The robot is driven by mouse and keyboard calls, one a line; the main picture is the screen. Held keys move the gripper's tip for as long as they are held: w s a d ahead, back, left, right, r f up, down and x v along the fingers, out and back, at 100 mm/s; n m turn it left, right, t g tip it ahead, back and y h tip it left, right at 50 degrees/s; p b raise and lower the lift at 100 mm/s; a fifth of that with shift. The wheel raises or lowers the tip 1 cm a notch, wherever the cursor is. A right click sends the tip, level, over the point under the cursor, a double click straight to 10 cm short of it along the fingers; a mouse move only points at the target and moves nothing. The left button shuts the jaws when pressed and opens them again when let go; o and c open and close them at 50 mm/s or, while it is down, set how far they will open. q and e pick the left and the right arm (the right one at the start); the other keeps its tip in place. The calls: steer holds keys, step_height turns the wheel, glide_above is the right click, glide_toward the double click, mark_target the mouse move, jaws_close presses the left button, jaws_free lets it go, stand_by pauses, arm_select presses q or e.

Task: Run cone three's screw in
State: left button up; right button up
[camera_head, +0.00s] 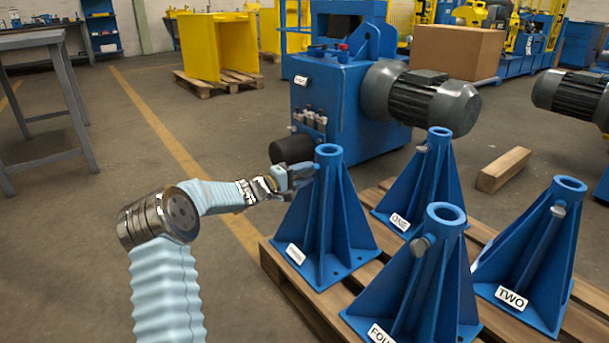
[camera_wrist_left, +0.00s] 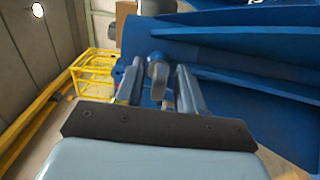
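Cone three (camera_head: 328,215) is a blue ribbed stand with a round collar, at the left of the pallet. Its white label is too small to read clearly; the other cones read ONE, TWO and FOUR. My left gripper (camera_head: 296,176) is at the left side of its collar. In the left wrist view, the screw's round grey head (camera_wrist_left: 157,71) sits between the two fingers of my left gripper (camera_wrist_left: 160,84). The fingers are open, with a visible gap on each side of the head. In the head view the gripper hides this screw. My right gripper is not in view.
Cone one (camera_head: 428,185), cone four (camera_head: 426,285) and cone two (camera_head: 537,255) share the wooden pallet (camera_head: 297,292), each with a side screw. A blue machine (camera_head: 340,105) with a grey motor (camera_head: 420,98) stands behind. Open floor lies to the left.

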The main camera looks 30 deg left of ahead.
arm_select(q)
steer(key=v, duration=1.3)
steer(key=shift+s+p, duration=0.35)
steer(key=shift+p, duration=0.1)
steer(key=shift+a, duration=0.1)
steer(key=s+d+f+m+g, duration=0.1)
steer(key=s+d+f+g, duration=0.35)
steer(key=d+f, duration=0.5)
steer(key=s+d+f+m+g, duration=0.2)
steer(key=s+d+f+g, duration=0.25)
steer(key=d+f, duration=0.5)
steer(key=s+d+f+m+g, duration=0.1)
steer(key=s+d+f+g, duration=0.5)
steer(key=f, duration=0.6)
steer(key=s+d+f+m+g+y, duration=0.1)
steer(key=s+d+f+m+y, duration=0.1)
steer(key=s+d+f+m, duration=0.25)
steer(key=s+d+f+m+y, duration=0.1)
steer(key=s+d+f+m, duration=0.15)
steer(key=s+d, duration=0.4)
step_height(320, 180, up, 17)
steer(key=d+p, duration=0.1)
steer(key=p, duration=1.5)
steer(key=shift+r+m+p, duration=0.15)
steer(key=shift+m+p, duration=0.15)
steer(key=shift+p, duration=0.1)
